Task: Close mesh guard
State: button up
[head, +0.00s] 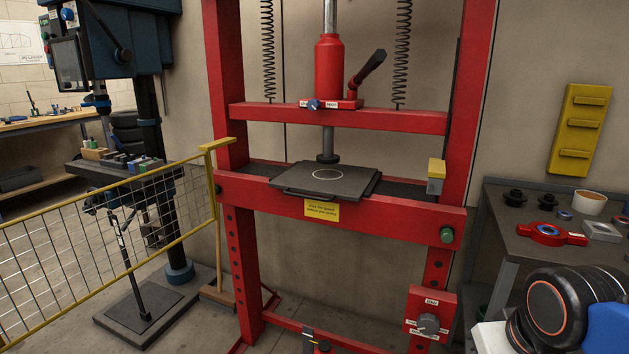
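The mesh guard (95,245) is a yellow frame with thin wire mesh at the left of the head view. It stands open, swung out to the left and toward me from the left post of the red press (340,208). Its hinge side meets a yellow bracket (216,146) on that post. Its near left end runs out of the picture. A yellow and grey block (436,175) sits on the right side of the press. My gripper is not in view; only part of my arm shows at the bottom right.
A black plate (325,181) with a handle rests on the press bed, above a yellow label (322,208). A drill press (150,130) stands behind the guard. A dark bench (520,243) with parts is at the right. The space before the press bed looks clear.

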aim_at(4, 347)
jog(key=i+j+z, duration=0.25)
jog(key=j, duration=1.35)
jog(key=j+z, duration=0.25)
jog(key=j, duration=1.35)
jog(key=j+z, duration=0.35)
jog(key=k+j+z, duration=0.2)
jog(key=j+z, duration=0.2)
jog(key=k+j+z, duration=0.2)
jog(key=j+z, duration=0.15)
jog(key=k+j+z, duration=0.6)
jog(key=k+j+u, duration=0.25)
jog(key=k+j, duration=0.25)
jog(key=k, duration=0.05)
